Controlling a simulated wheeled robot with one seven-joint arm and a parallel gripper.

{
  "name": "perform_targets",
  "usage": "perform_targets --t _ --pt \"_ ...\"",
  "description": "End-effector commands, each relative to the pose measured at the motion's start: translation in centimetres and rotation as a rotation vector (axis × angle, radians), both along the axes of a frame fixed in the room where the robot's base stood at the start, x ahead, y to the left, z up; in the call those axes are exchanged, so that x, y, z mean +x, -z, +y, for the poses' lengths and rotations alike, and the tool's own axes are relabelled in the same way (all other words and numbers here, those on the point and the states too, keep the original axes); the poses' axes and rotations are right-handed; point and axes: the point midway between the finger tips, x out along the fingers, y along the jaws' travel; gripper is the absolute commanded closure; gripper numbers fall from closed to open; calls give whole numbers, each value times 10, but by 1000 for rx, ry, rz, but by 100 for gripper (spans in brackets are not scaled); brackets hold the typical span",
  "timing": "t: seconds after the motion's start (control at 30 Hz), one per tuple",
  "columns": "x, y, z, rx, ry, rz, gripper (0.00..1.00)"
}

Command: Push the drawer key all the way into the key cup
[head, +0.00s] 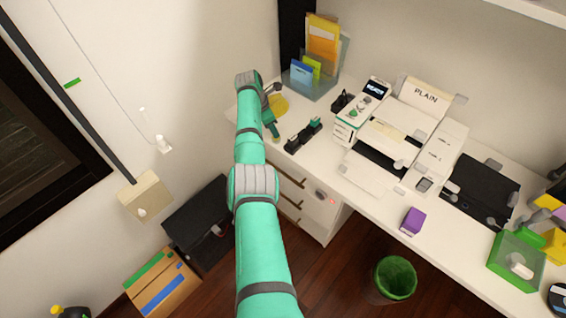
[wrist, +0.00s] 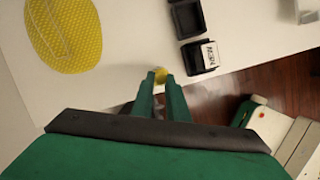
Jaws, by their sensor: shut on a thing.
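My gripper (wrist: 160,82) is shut on a small yellow piece (wrist: 161,75), which I take to be the drawer key; only its tip shows between the fingertips. It is over the desk near its front edge. In the head view my gripper (head: 273,132) is small and partly behind my arm, to the left of a black holder (head: 303,135). In the wrist view this holder shows as dark open-topped cups, the nearer one (wrist: 199,56) with a white label I cannot read clearly. It may be the key cup. The fingers are apart from it, to its lower left.
A yellow patterned mat (wrist: 62,42) lies to the left on the white desk (wrist: 125,55). A file stand (head: 316,75), a printer (head: 385,135) and a purple box (head: 412,221) stand on the desk. Drawers (head: 290,190) are below its front edge. A green bin (head: 396,277) is on the floor.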

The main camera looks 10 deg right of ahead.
Motion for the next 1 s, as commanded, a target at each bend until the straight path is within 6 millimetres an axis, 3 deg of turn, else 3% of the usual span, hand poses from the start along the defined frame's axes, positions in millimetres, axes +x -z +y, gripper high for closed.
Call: perform_targets --t 0.13,0.17,0.2,0.27,0.67,1.0 --pt "0 3 0 0 0 1 100" --pt "0 3 0 0 0 1 84" --pt "0 3 0 0 0 0 74" --pt "0 3 0 0 0 0 64" --pt "0 -4 2 -1 -1 -2 64" --pt "-4 -57 18 -1 -1 -3 64"
